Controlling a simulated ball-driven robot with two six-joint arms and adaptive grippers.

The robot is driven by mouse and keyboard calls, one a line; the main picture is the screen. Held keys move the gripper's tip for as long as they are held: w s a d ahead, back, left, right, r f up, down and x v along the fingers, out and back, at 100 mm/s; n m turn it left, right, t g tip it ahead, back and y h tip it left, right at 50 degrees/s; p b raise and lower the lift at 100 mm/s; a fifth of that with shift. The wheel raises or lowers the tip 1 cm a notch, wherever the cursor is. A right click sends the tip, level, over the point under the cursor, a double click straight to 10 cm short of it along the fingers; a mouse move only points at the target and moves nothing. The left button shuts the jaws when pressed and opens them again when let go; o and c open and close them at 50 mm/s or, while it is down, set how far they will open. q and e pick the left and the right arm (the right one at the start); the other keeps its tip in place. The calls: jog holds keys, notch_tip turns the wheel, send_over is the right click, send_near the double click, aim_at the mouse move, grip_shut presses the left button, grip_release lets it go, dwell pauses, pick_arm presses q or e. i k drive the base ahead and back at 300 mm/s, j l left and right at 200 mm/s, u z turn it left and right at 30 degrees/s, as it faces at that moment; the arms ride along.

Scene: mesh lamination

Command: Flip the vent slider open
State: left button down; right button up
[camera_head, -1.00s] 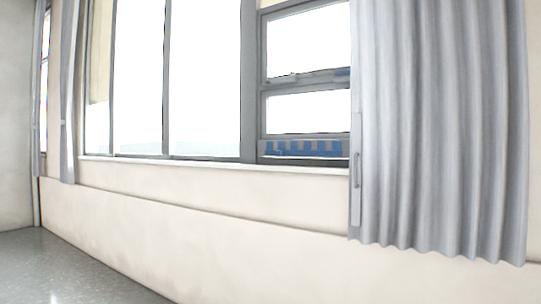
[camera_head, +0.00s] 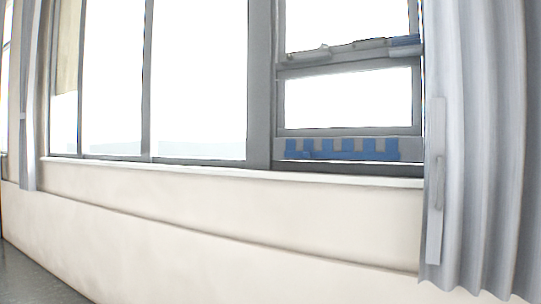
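A strip with a row of blue blocks, which looks like the vent slider (camera_head: 342,149), sits low in the right part of the window, just above the sill. Whether it is open or shut cannot be told. The curtain's left edge stands close beside the right end of the blue strip. Neither of my grippers is in view.
A grey curtain (camera_head: 485,150) with a long handle plate (camera_head: 436,180) hangs at the right. Another curtain (camera_head: 30,100) hangs at the far left. A pale sill (camera_head: 220,175) runs under the window above a cream wall (camera_head: 200,235). Grey floor (camera_head: 30,275) shows at lower left.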

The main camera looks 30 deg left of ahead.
aim_at(369, 152)
jog(key=i+j, duration=0.95)
jog(key=j, duration=0.2)
jog(key=i, duration=0.6)
